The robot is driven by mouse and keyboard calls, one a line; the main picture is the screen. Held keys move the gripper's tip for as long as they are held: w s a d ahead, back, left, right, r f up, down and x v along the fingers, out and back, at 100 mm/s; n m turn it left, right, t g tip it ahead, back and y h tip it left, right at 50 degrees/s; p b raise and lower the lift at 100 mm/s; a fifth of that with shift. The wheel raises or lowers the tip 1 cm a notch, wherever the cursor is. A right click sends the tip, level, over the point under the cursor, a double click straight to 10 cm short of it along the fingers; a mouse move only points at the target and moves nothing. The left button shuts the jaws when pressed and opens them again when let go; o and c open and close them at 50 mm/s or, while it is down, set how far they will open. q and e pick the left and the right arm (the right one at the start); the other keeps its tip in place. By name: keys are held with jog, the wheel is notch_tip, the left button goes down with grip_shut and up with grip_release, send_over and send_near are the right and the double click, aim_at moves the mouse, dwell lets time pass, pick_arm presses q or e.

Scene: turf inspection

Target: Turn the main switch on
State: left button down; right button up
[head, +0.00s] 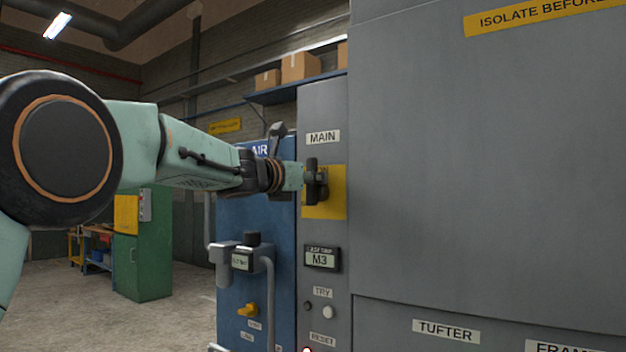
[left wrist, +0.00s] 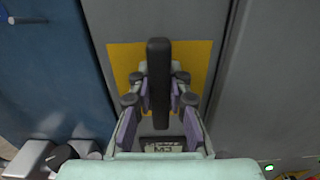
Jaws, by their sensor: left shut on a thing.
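The main switch has a black handle (left wrist: 158,75) on a yellow plate (head: 338,191), under a label reading MAIN (head: 323,137) on the grey cabinet. In the left wrist view the handle stands upright, along the length of the picture, between the two fingers. My left gripper (head: 314,184) is at the handle and shut on it. In the head view the gripper hides part of the handle and plate. The yellow plate also shows in the left wrist view (left wrist: 200,55). My right gripper is not in view.
Below the switch are a display reading M3 (head: 321,259) and buttons labelled TRY and RESET. A green cabinet (head: 150,250) stands farther back. The floor between is clear.

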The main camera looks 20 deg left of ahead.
pick_arm(q)
jog(key=c, duration=1.2)
grip_release()
jog(key=shift+s+d+f, duration=0.1)
jog(key=shift+d+f, duration=0.05)
jog(key=shift+f, duration=0.6)
jog(key=shift+w, duration=0.25)
jog(key=shift+s+r, duration=0.25)
jog(key=shift+r, duration=0.1)
jog(key=v, duration=1.2)
jog(key=shift+r, duration=0.1)
jog(key=shift+w, duration=0.2)
jog(key=shift+s, duration=0.15)
